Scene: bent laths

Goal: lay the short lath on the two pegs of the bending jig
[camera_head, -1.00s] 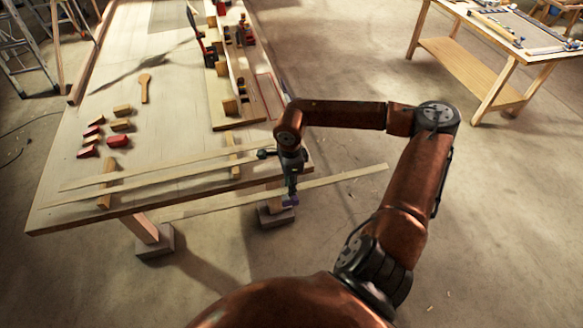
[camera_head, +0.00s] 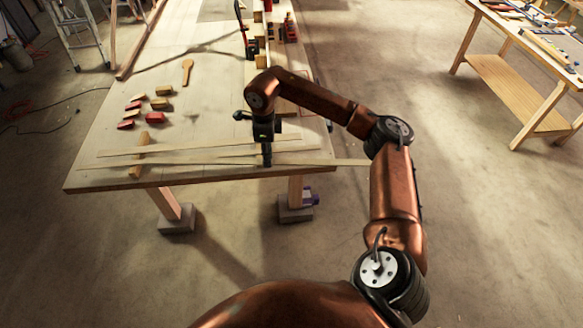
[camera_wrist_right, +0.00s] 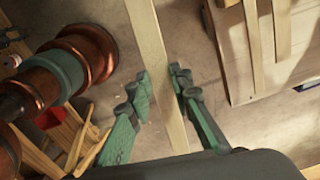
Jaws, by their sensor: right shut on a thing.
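My right gripper (camera_head: 267,162) is shut on a pale, thin lath (camera_head: 342,162), whose right end sticks out past the table's right edge. In the right wrist view this lath (camera_wrist_right: 150,50) runs between the green fingers (camera_wrist_right: 163,100). My arm hides part of the laths' right side. A board with blocks and clamps (camera_head: 257,60) stands farther back; I cannot tell its pegs apart. My left gripper is not in view.
Red and wooden blocks (camera_head: 127,124) and a wooden paddle (camera_head: 187,70) lie on the left of the table (camera_head: 205,95). A second workbench (camera_head: 515,85) stands at the right. A purple thing (camera_head: 312,198) is by the right table leg. Bare floor lies in front.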

